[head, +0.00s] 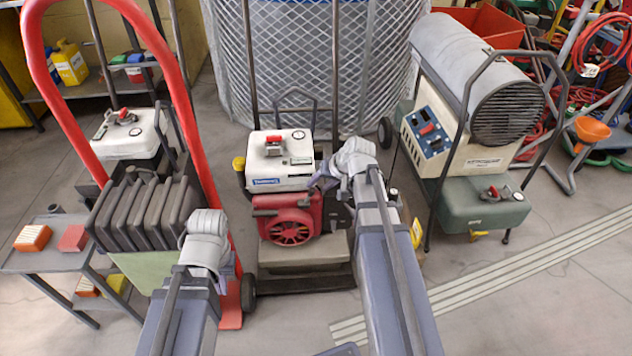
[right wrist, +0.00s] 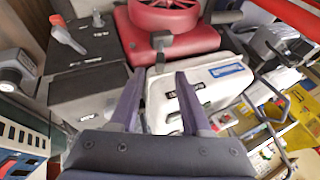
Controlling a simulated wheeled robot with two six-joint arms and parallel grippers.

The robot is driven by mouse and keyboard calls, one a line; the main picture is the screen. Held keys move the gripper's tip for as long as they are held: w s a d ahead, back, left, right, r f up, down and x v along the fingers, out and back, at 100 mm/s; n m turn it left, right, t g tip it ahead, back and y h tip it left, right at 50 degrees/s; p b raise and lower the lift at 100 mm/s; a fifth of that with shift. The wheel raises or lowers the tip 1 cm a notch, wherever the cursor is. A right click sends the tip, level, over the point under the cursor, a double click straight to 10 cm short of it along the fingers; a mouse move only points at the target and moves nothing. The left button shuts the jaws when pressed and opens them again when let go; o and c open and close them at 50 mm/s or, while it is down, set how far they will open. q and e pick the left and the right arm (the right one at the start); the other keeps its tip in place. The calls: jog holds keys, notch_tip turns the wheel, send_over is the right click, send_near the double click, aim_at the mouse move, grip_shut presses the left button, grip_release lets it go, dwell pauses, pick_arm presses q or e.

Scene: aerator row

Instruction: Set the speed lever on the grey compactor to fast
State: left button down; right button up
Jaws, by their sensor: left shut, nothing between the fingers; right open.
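A machine with a white tank (head: 275,158), red engine (head: 288,222) and dark grey base stands in the middle; it seems to be the compactor. In the right wrist view its tank (right wrist: 205,92) and engine (right wrist: 163,15) appear upside down. A red-handled lever (right wrist: 68,36) lies on a dark box (right wrist: 90,82) left of the fingers there. I cannot tell its setting or whether it is the speed lever. My right gripper (head: 322,187) is open and empty beside the tank; its fingers (right wrist: 157,74) point at the engine. My left gripper (head: 234,268) is shut and empty, left of the machine.
A red hand truck (head: 198,150) and grey finned blocks (head: 145,215) stand left. A heater (head: 475,80) on a green tank (head: 480,205) stands right. A mesh-covered drum (head: 310,60) is behind. Bare floor (head: 520,310) is free at front right.

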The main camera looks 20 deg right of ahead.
pick_arm(q)
notch_tip(320, 180, up, 3)
jog(key=shift+a+p, duration=0.1)
jog(key=shift+p, duration=0.9)
pick_arm(e)
jog(key=v, duration=0.3)
jog(key=shift+s+d+r, duration=0.1)
jog(key=shift+s+r, duration=0.05)
jog(key=shift+r, duration=0.05)
